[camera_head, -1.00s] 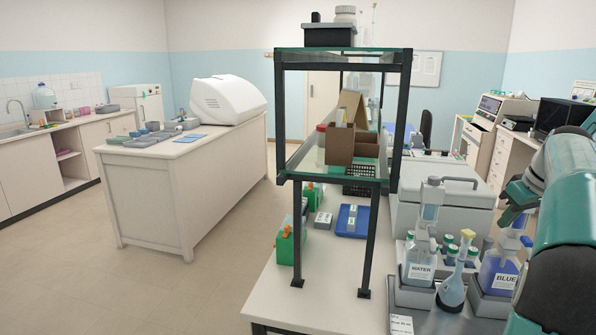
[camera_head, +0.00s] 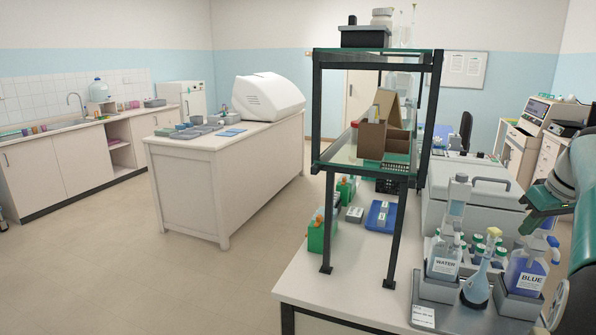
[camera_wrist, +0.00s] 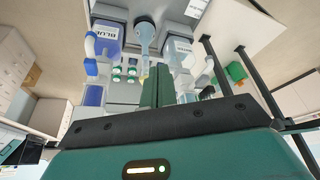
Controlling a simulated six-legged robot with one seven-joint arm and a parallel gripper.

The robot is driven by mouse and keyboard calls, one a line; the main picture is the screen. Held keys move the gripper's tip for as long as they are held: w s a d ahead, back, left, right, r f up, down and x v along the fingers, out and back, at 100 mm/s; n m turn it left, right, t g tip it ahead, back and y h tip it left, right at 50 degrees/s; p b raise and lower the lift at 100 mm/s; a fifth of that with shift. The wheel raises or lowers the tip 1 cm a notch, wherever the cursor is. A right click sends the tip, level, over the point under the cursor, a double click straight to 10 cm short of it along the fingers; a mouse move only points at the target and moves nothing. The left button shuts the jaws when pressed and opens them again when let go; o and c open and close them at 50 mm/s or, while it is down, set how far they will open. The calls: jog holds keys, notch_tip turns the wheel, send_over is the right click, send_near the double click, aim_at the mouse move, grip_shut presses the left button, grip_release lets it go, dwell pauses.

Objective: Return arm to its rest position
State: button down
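My arm shows at the right edge of the head view, beside the bench with the staining bottles. Beyond the fingers, the BLUE bottle (camera_wrist: 107,38) and the WATER bottle (camera_wrist: 180,52) appear upside down. In the head view the WATER bottle (camera_head: 443,262) and BLUE bottle (camera_head: 526,275) stand upright in grey holders.
A black-framed shelf (camera_head: 327,110) with a cardboard box (camera_head: 371,140) stands on the white bench (camera_head: 315,285). A white island counter (camera_head: 190,195) stands left, with open floor (camera_head: 150,270) in front.

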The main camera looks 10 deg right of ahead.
jog(key=s+a+f, duration=0.1)
jog(key=s+a, duration=0.1)
jog(key=a, duration=2.4)
jog(key=s+a+f, duration=0.5)
jog(key=s+a, duration=0.1)
jog(key=a, duration=0.2)
jog(key=s+a+f+t, duration=0.1)
jog(key=s+a+f, duration=0.5)
jog(key=s+a, duration=0.1)
jog(key=shift+s+a+f, duration=0.15)
jog(key=shift+a, duration=0.7)
